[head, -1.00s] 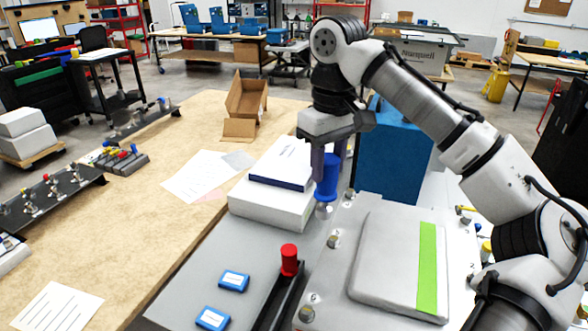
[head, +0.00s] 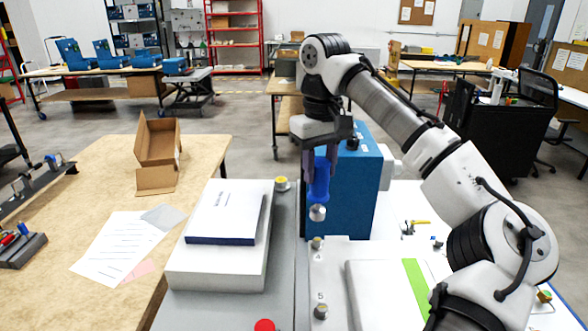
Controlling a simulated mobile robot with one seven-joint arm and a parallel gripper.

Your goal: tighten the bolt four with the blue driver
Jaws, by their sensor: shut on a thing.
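My gripper (head: 320,160) points down, shut on the blue driver (head: 319,185). The driver hangs upright with its shiny metal lower end near the front-left of the blue analyser box (head: 352,195). A bolt (head: 316,243) shows just below the driver's end in the picture, apart from it, at the back left of the pale panel (head: 336,270). A nearer bolt (head: 321,311) has a label that looks like 5. Another bolt (head: 437,243) is at the right.
A white box with a book (head: 225,215) on it stands left of the driver. A red driver top (head: 265,325) shows at the bottom edge. A grey cover with a green stripe (head: 415,285) lies on the panel.

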